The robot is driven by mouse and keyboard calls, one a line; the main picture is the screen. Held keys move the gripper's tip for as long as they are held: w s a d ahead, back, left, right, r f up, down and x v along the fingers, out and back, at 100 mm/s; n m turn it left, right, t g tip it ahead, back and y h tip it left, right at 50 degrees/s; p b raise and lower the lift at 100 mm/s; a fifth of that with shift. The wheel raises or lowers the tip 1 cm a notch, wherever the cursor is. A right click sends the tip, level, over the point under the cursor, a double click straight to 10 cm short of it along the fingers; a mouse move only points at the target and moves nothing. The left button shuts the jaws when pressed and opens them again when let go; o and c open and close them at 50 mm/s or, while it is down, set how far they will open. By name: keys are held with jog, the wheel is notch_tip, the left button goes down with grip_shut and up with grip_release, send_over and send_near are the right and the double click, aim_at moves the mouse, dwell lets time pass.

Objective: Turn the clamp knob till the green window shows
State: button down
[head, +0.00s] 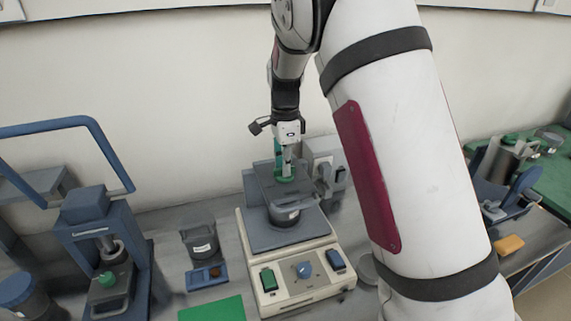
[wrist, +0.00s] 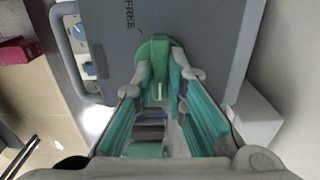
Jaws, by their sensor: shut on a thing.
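The green clamp knob (head: 284,178) sits on top of a grey clamp plate (head: 262,178) on the beige machine (head: 250,272). In the wrist view the knob (wrist: 154,62) lies between the fingertips, against the grey plate (wrist: 205,38) with the printed letters "FREE". My gripper (head: 285,162) points down from above and is shut on the knob, which also shows between my fingers in the wrist view (wrist: 160,78). The fingers cover part of it. I cannot make out a green window on the clamp in either view.
A blue-framed press (head: 84,207) is farther left. A green mat (head: 212,311) lies in front.

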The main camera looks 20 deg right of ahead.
jog(key=shift+m, duration=0.5)
jog(key=c, duration=1.6)
grip_release()
jog(key=shift+r, duration=0.1)
notch_tip(320, 180, up, 12)
jog(key=shift+s, duration=0.1)
